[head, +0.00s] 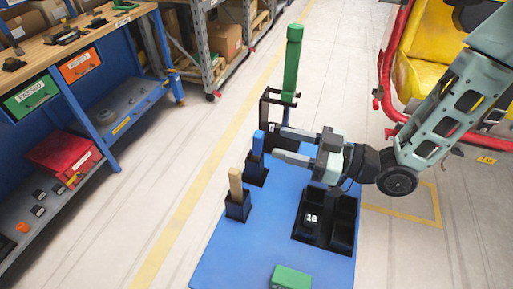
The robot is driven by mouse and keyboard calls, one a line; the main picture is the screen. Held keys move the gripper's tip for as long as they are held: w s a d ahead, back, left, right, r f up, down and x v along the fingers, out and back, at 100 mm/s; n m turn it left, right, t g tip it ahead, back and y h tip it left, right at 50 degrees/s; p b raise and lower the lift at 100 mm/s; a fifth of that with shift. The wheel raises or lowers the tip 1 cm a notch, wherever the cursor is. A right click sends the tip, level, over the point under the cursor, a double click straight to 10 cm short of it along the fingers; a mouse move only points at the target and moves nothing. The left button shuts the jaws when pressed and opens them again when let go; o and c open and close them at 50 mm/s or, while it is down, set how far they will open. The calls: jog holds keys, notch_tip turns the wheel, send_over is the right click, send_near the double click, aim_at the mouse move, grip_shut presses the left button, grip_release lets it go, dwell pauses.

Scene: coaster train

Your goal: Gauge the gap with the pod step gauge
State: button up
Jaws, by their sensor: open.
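My gripper (283,143) reaches in from the right over the blue board (225,262). Its two fingers are apart, with nothing seen between them, and point left toward the blue-handled tool. That tool (257,144) stands upright in a black holder. A tan-handled tool (236,182) stands in another black holder nearer the front. A tall green-handled tool (292,60) stands upright behind my gripper, beside a black bracket (265,103). I cannot tell which item is the pod step gauge. A red car with yellow seats (421,45) is at the right; the gap is not identifiable.
A black compartment tray (343,225) holds a dark block marked 16 (311,219). A green box (290,277) lies at the board's front edge. A blue workbench (100,120) stands at the left and shelving (205,50) behind. The floor between bench and board is clear.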

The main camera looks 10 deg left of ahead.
aim_at(263, 137)
jog(key=a, duration=0.2)
jog(key=a+p, duration=0.1)
jog(key=a, duration=0.2)
jog(key=shift+w+a, duration=0.35)
jog(key=shift+w, duration=0.05)
grip_shut()
